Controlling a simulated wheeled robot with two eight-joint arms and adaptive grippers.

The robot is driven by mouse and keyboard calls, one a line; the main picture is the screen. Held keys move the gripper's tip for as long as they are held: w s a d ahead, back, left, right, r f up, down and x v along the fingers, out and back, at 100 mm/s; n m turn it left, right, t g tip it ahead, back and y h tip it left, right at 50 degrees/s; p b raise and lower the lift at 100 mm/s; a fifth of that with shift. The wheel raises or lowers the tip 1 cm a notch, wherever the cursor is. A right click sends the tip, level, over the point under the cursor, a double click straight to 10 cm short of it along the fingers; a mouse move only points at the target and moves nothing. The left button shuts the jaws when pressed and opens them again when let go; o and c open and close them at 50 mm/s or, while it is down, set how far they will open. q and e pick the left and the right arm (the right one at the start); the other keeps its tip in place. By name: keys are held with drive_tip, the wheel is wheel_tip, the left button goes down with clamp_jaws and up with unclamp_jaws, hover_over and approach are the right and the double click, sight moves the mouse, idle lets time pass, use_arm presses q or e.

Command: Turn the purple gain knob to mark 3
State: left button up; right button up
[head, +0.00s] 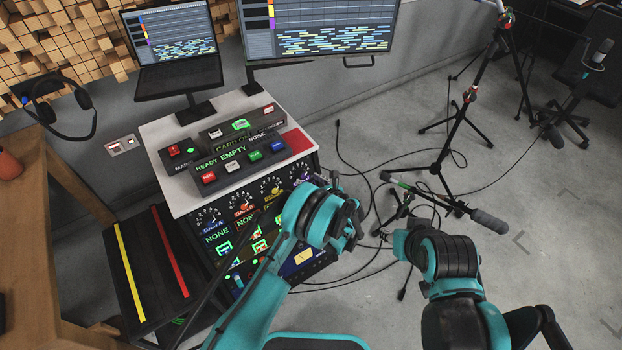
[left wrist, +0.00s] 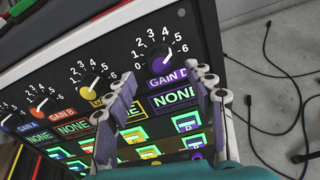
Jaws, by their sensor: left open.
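The purple gain knob (left wrist: 160,65) sits on the black panel above the GAIN D label, within a dial marked 0 to 6. Its pale pointer seems to lean to the upper right, towards the higher marks; the exact mark is hard to read. My left gripper (left wrist: 165,83) is open in the left wrist view, one finger to the lower left of the knob and one to its right, with nothing between them. In the head view my left wrist (head: 320,215) covers the right part of the panel, and the purple knob is mostly hidden. My right gripper (head: 400,245) is small and unclear.
Lit buttons lie below. A button console (head: 235,155) sits on top. Cables (head: 350,160) and microphone stands (head: 465,100) occupy the floor to the right.

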sight(304, 176)
use_arm(q)
drive_tip(key=shift+b+x, duration=0.6)
drive_tip(key=shift+x, duration=1.65)
drive_tip(key=shift+w+d, duration=0.1)
drive_tip(key=shift+d, duration=0.05)
drive_tip(key=c, duration=1.2)
drive_tip(key=shift+o, duration=0.2)
drive_tip(key=shift+n, duration=0.5)
drive_tip(key=n, duration=0.9)
drive_tip(key=shift+t, duration=0.3)
drive_tip(key=shift+n, duration=0.3)
